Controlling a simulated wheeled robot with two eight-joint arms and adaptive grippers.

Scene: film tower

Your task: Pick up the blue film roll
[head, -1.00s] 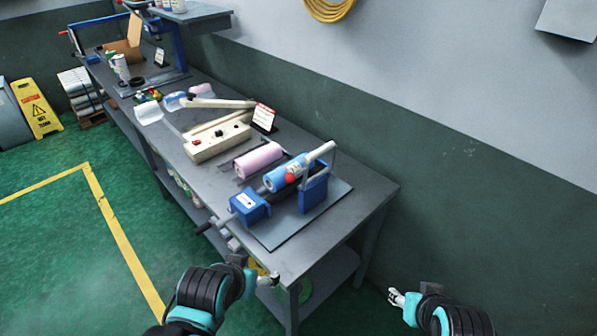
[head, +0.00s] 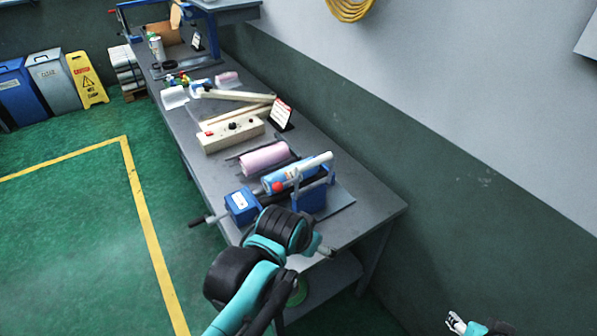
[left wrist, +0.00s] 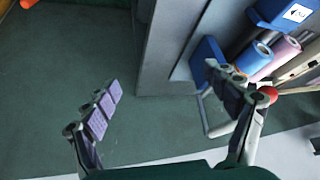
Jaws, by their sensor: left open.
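The blue film roll (head: 278,180) lies in a blue-ended stand with a white bar on the grey bench, partly hidden by the stand. In the left wrist view the blue film roll (left wrist: 254,58) is upper right, beyond the fingers. My left gripper (head: 322,250) is near the bench's front right corner, closer to me than the roll and apart from it. Its fingers are spread and empty in the left wrist view (left wrist: 168,95). My right gripper (head: 456,322) is low at the right, off the bench; its opening is too small to tell.
A pink roll (head: 264,158) lies beside the blue one. Behind it are a cream sealer (head: 231,134) and a small sign (head: 282,115). The stand's blue end blocks (head: 242,205) and white bar stick up. The green wall (head: 450,190) is at the right.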

